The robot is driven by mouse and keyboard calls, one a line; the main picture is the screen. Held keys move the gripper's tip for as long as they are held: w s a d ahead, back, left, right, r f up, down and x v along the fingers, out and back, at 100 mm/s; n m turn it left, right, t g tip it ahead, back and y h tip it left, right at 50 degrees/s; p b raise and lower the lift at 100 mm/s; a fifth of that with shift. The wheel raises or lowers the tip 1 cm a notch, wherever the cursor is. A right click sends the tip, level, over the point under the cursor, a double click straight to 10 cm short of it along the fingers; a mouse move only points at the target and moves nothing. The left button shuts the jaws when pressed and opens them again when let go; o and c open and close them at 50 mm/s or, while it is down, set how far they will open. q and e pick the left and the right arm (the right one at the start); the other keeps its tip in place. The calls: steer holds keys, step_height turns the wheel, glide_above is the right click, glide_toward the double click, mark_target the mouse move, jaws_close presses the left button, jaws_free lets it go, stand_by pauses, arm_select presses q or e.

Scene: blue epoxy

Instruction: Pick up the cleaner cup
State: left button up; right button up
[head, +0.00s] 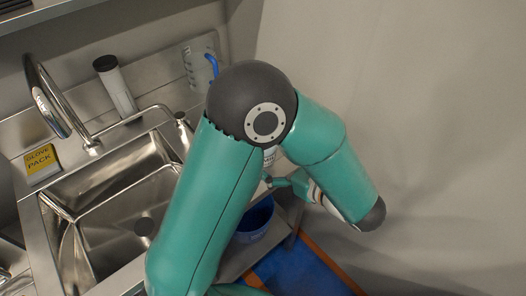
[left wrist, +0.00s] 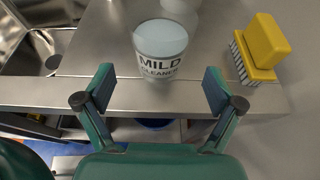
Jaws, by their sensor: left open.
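The cleaner cup (left wrist: 160,68), a pale cup labelled "MILD CLEANER", stands upright on the steel counter near its front edge in the left wrist view. My left gripper (left wrist: 159,88) is open, its two fingers apart on either side of the cup's lower part in the picture. Nothing is between the fingers' pads that I can see held. In the head view my left arm hides most of the cup; a small white labelled part (head: 270,155) shows below the elbow, just above my left gripper (head: 268,181). My right gripper is not in view.
A yellow brush (left wrist: 262,48) stands right of the cup. Another clear container (left wrist: 182,10) is behind it. The sink (head: 110,215), faucet (head: 45,95) and yellow glove pack (head: 41,164) are to the left. A blue bucket (head: 254,222) is below the counter edge.

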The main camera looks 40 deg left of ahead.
arm_select(q)
steer(key=shift+p+x, duration=0.4)
steer(key=shift+x, duration=2.8)
steer(key=c, duration=1.5)
steer(key=shift+d+r, duration=0.1)
step_height(320, 180, up, 20)
steer(key=shift+f+p, duration=0.1)
steer(key=shift+p, duration=0.8)
